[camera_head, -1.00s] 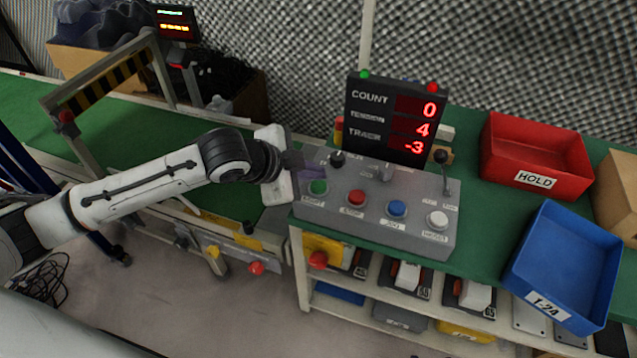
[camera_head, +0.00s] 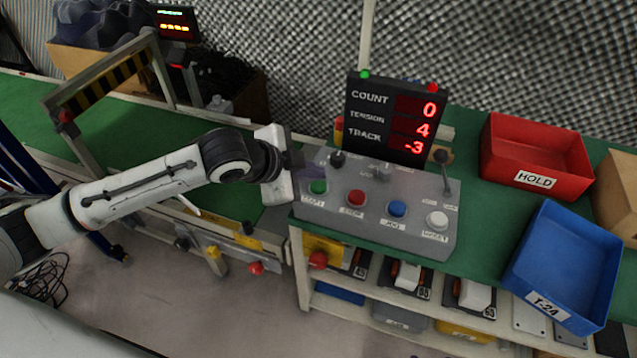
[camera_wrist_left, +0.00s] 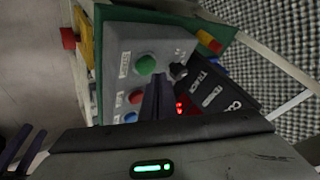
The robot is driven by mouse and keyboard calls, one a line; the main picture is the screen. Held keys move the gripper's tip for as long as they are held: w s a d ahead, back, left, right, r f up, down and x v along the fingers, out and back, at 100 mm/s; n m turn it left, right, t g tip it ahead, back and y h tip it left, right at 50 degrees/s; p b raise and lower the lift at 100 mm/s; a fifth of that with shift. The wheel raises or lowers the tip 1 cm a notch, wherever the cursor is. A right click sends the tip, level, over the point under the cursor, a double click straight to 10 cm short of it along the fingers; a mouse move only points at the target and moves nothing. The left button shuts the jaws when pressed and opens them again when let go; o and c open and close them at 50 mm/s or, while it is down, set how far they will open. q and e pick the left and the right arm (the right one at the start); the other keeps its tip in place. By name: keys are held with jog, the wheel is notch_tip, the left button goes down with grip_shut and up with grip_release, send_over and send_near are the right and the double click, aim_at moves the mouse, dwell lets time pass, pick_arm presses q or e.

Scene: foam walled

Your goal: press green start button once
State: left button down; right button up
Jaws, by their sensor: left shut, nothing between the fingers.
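The green start button (camera_head: 318,187) is at the left end of the grey control panel (camera_head: 375,212), beside the red stop button (camera_head: 356,197). My left gripper (camera_head: 298,160) is shut and empty, above the panel's left end, up and to the left of the green button in the head view. In the left wrist view the closed fingers (camera_wrist_left: 157,98) point at the panel, just below and right of the green button (camera_wrist_left: 145,65). A gap to the button is visible there; the exact height is unclear.
The panel also has a blue button (camera_head: 397,208), a white button (camera_head: 437,219) and levers (camera_head: 443,170). The display (camera_head: 394,118) behind reads 0, 4, -3. A red bin (camera_head: 537,155) and a blue bin (camera_head: 565,265) stand to the right.

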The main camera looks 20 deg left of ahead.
pick_arm(q)
jog(key=shift+f, duration=0.15)
jog(key=shift+f, duration=0.25)
jog(key=shift+f, duration=0.2)
dwell(0.6)
